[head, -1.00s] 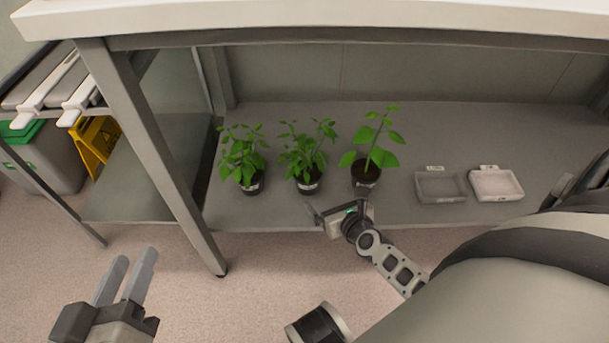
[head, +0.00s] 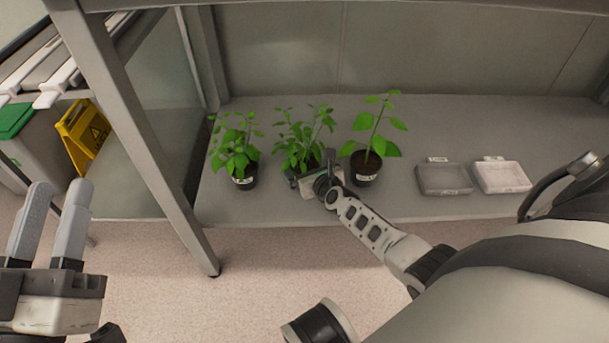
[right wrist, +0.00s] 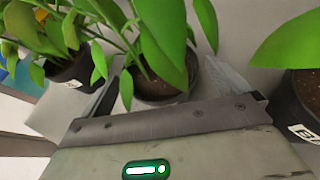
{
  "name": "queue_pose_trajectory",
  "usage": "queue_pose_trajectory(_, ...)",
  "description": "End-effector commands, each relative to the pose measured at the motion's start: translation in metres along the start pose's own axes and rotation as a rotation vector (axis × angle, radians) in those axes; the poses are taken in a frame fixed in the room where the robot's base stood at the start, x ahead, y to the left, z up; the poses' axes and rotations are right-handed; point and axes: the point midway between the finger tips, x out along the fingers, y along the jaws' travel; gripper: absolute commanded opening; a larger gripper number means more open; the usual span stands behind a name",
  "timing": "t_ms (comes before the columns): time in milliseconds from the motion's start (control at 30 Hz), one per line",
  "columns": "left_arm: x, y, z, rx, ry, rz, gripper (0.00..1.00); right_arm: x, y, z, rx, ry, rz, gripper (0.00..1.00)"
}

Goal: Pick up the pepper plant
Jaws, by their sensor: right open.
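Three leafy plants in dark pots stand in a row on the shelf: a left plant (head: 236,150), a middle plant (head: 300,142) and a taller right plant (head: 374,135). I cannot read their labels, so I cannot tell which is the pepper. My right gripper (head: 310,170) is open at the front of the middle plant's pot. In the right wrist view its fingers (right wrist: 165,92) lie on either side of that pot (right wrist: 178,80), and leaves hang over them. I cannot tell whether they touch it. My left gripper (head: 55,210) is open and empty, away from the shelf.
A metal table leg (head: 140,150) stands to the left. A yellow sign (head: 82,137) and a green-lidded bin (head: 25,150) are farther left.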

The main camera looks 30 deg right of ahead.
Motion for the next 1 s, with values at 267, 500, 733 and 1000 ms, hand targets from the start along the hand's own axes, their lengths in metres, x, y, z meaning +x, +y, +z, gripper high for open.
queue_pose_trajectory(267,0.001,0.0,-0.002,0.009,0.008,0.002,0.36,0.001,0.0,0.001,0.0,0.0,0.0,0.86)
queue_pose_trajectory(500,0.001,0.0,-0.002,0.008,0.007,0.002,0.36,0.001,-0.001,0.002,0.0,-0.003,-0.001,0.46)
queue_pose_trajectory(733,0.002,0.001,-0.005,-0.006,0.0,0.004,0.36,-0.001,0.0,0.006,0.0,-0.003,-0.001,0.46)
queue_pose_trajectory(1000,-0.022,0.009,0.036,-0.3,-0.311,-0.09,0.36,-0.018,0.0,0.047,0.004,-0.004,-0.001,0.46)
